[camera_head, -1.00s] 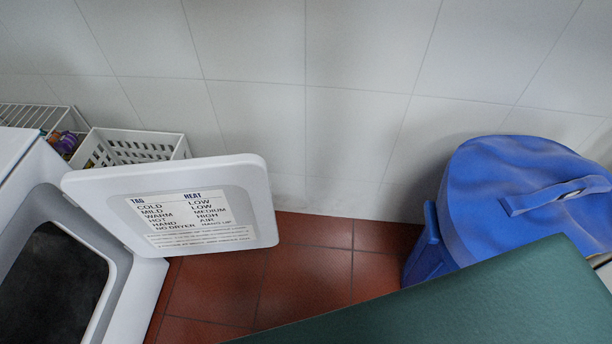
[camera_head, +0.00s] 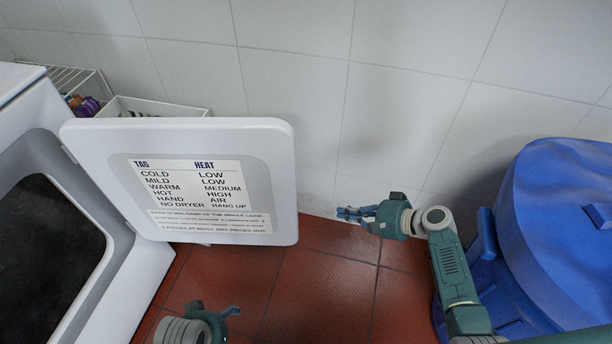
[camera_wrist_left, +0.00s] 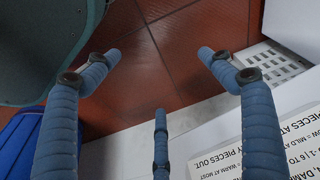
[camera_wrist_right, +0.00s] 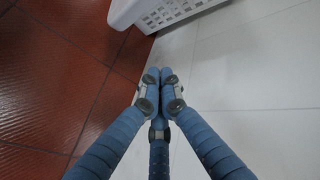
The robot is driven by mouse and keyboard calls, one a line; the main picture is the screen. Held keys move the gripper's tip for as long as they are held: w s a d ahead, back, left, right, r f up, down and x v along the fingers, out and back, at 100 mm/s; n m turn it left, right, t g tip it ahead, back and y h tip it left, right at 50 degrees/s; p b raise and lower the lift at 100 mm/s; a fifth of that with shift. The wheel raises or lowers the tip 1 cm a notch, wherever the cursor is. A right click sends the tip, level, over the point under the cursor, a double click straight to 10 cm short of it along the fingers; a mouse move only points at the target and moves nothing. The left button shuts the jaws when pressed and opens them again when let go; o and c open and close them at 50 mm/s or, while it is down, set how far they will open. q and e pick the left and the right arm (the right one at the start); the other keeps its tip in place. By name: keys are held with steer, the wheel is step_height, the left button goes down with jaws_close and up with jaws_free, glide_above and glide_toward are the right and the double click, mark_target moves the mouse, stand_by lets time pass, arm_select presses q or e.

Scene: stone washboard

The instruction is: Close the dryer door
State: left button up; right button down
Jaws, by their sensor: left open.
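The white dryer (camera_head: 130,285) stands at the left of the head view with its dark round-cornered opening showing. Its door (camera_head: 283,180) stands open, swung out to the right, with a printed heat label on its inner face. The door and label also show at the lower right of the left wrist view (camera_wrist_left: 185,145). My left gripper (camera_head: 232,312) is low in the head view, below the door and apart from it; its fingers are spread and empty in the left wrist view (camera_wrist_left: 159,55). My right gripper (camera_head: 345,213) is right of the door's free edge, fingers together and empty, not touching it.
A blue bin (camera_head: 560,210) stands at the right, behind my right arm. A white basket (camera_head: 150,106) is behind the door and shows in the right wrist view (camera_wrist_right: 170,12). White tiled wall (camera_head: 400,100) closes off the back. Red floor tiles (camera_head: 320,290) are clear between dryer and bin.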

step_height(320, 180, up, 21)
steer(key=w+a+n+y+b, duration=0.2)
steer(key=w+n+y+b, duration=0.1)
steer(key=y+b, duration=0.3)
arm_select(q)
steer(key=v, duration=0.7)
steer(key=shift+w+r+t, duration=0.15)
steer(key=shift+w+t, duration=0.2)
steer(key=shift+t, duration=0.05)
arm_select(e)
steer(key=a, duration=0.9)
steer(key=shift+s+a+y, duration=0.15)
steer(key=shift+a+y, duration=0.05)
steer(key=shift+y, duration=0.2)
arm_select(q)
steer(key=shift+a, duration=0.1)
